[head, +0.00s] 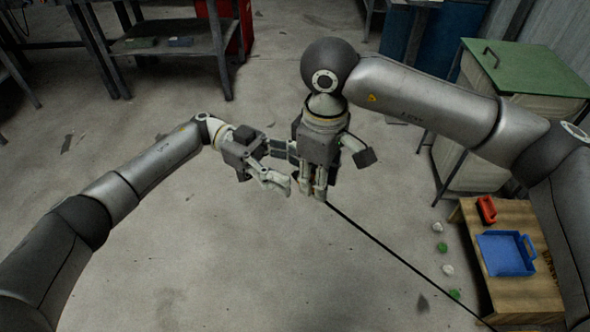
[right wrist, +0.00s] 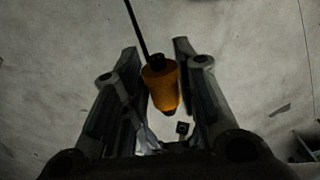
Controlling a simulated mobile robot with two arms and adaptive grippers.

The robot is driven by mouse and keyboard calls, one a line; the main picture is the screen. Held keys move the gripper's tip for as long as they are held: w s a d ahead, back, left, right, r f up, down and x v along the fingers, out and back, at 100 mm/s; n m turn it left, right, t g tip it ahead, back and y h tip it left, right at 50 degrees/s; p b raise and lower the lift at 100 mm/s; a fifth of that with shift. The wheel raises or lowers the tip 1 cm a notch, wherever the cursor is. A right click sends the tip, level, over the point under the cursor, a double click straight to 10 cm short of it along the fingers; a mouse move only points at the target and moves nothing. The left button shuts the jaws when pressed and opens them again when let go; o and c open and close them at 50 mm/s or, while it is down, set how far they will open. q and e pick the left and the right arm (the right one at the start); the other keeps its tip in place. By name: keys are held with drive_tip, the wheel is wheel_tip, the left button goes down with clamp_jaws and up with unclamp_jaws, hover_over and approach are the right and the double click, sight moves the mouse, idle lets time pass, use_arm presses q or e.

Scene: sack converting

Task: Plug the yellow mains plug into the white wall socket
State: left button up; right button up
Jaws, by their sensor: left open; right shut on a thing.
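The yellow mains plug (right wrist: 161,86) looks orange-yellow in the right wrist view, with a black cable (right wrist: 137,30) running from its end. It lies between the fingers of my right gripper (right wrist: 157,58), which is shut on it. In the head view my right gripper (head: 313,190) points down over the floor and hides the plug. The cable runs from its fingertips down to the right. My left gripper (head: 284,166) is open and empty, close beside the right gripper on its left. The white wall socket shows in neither view.
A low wooden table (head: 530,290) at the lower right carries a blue tray (head: 505,254) and a red container (head: 486,209). Several small green and white lumps lie on the floor beside it. A green-topped cabinet (head: 530,70) stands behind. A metal workbench (head: 170,45) stands at the upper left. The middle floor is clear.

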use_arm(q)
drive_tip(key=shift+s+d, duration=0.35)
drive_tip(key=shift+d, duration=0.3)
use_arm(e)
drive_tip(key=shift+a, duration=0.1)
use_arm(q)
drive_tip(key=shift+c, duration=0.4)
drive_tip(key=c, duration=0.9)
drive_tip(key=shift+c, duration=0.5)
use_arm(e)
drive_tip(key=o, duration=1.1)
drive_tip(key=shift+w, duration=0.1)
use_arm(q)
drive_tip(key=shift+s, duration=0.1)
use_arm(e)
drive_tip(key=shift+r, duration=0.1)
